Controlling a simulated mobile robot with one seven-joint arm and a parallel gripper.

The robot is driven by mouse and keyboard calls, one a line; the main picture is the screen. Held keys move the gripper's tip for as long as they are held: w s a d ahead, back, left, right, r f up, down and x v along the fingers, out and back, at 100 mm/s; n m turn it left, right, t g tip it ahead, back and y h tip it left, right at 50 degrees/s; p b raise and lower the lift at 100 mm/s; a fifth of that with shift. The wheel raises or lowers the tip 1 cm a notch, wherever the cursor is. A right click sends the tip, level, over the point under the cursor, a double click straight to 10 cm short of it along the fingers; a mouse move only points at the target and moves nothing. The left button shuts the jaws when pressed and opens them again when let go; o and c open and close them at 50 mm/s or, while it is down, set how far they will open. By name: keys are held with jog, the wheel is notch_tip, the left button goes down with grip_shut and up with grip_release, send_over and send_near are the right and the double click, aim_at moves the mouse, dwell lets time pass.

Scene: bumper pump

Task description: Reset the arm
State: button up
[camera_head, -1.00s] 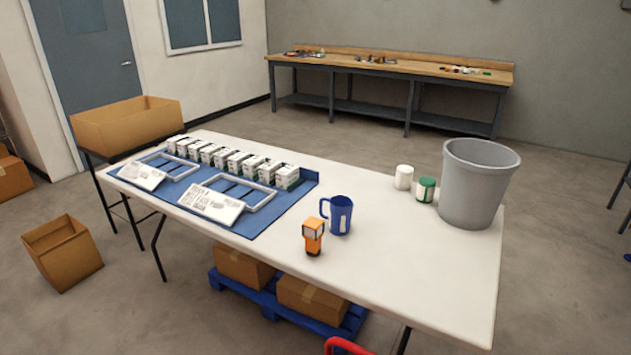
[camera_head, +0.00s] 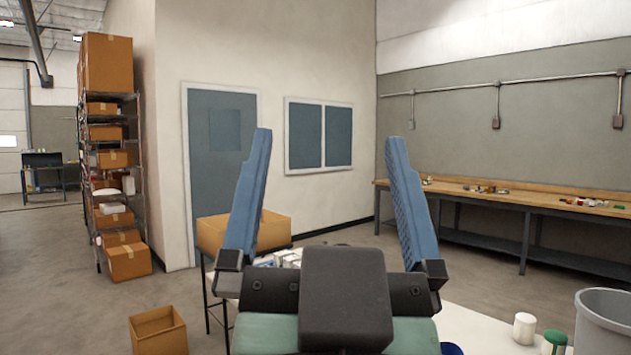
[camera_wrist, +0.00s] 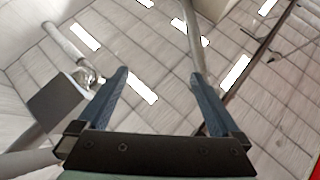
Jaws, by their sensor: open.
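My gripper (camera_head: 328,172) is raised in front of the head camera, its two blue fingers spread wide and pointing up. Nothing is between the fingers. In the wrist view my gripper (camera_wrist: 160,85) is also open and empty, and faces the ceiling, with its beams, pipes and bright lights. The gripper's dark body hides most of the white table (camera_head: 478,318) in the head view.
White boxes (camera_head: 283,258) show behind the gripper. A cardboard box (camera_head: 262,232) sits beyond. A wooden workbench (camera_head: 520,195) lines the right wall.

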jog(key=shift+s+a+r+n+t, duration=0.25)
jog(key=shift+s+r+n+t, duration=0.05)
jog(key=shift+s+r, duration=0.35)
jog(key=shift+s+a+r+n+t, duration=0.25)
jog(key=shift+s+r+n+t, duration=0.05)
jog(key=shift+s+r, duration=0.3)
